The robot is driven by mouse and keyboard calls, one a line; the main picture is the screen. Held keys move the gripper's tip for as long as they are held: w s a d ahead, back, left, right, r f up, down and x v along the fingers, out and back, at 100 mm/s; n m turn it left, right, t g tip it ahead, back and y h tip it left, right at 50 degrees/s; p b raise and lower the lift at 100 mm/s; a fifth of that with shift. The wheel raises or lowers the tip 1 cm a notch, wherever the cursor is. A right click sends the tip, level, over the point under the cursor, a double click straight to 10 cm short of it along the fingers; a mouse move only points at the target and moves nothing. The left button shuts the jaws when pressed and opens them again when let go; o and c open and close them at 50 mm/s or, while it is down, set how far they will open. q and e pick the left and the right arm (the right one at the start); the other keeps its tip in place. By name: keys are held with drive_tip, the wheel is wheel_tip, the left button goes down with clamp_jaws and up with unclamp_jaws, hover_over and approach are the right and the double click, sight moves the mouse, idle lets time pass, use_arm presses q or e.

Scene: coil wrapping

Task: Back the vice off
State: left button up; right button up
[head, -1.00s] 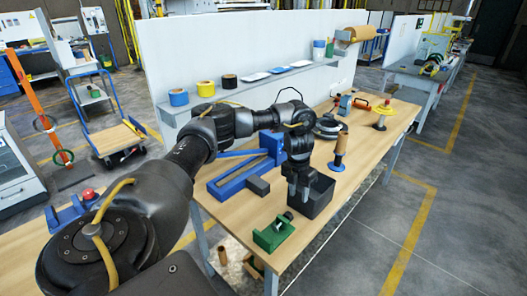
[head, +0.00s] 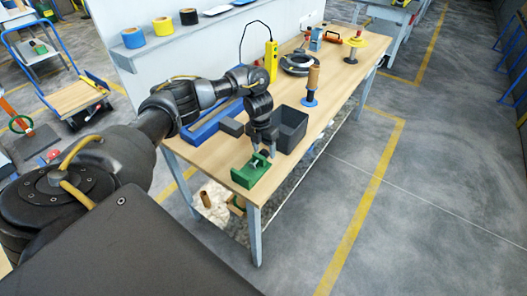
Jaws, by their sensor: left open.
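A small green vice (head: 249,174) sits on the wooden table near its front corner, with a dark screw part at its upper right side. My left gripper (head: 265,150) comes down from above, fingers pointing down, just behind the vice at its screw end. Its fingers are apart, with nothing seen between them. I cannot tell whether they touch the screw part. My right gripper is not in view.
A dark open bin (head: 291,128) stands close behind my left gripper. A long blue fixture (head: 203,130) with a grey block (head: 231,127) lies to the left. A wooden-handled tool (head: 312,85) on a blue base and a dark ring (head: 299,63) stand farther back.

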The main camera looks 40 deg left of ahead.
use_arm(q)
drive_tip(key=shift+f, duration=0.55)
drive_tip(key=c, duration=1)
drive_tip(key=y+p, duration=0.2)
drive_tip(key=p, duration=0.1)
drive_tip(key=shift+s+d+r+y, duration=0.1)
drive_tip(key=shift+d+r+y, duration=0.2)
drive_tip(key=shift+r, duration=0.05)
drive_tip(key=shift+f+y+p, duration=0.25)
drive_tip(key=shift+y+p, duration=0.25)
drive_tip(key=shift+y, duration=0.2)
drive_tip(key=shift+f, duration=0.15)
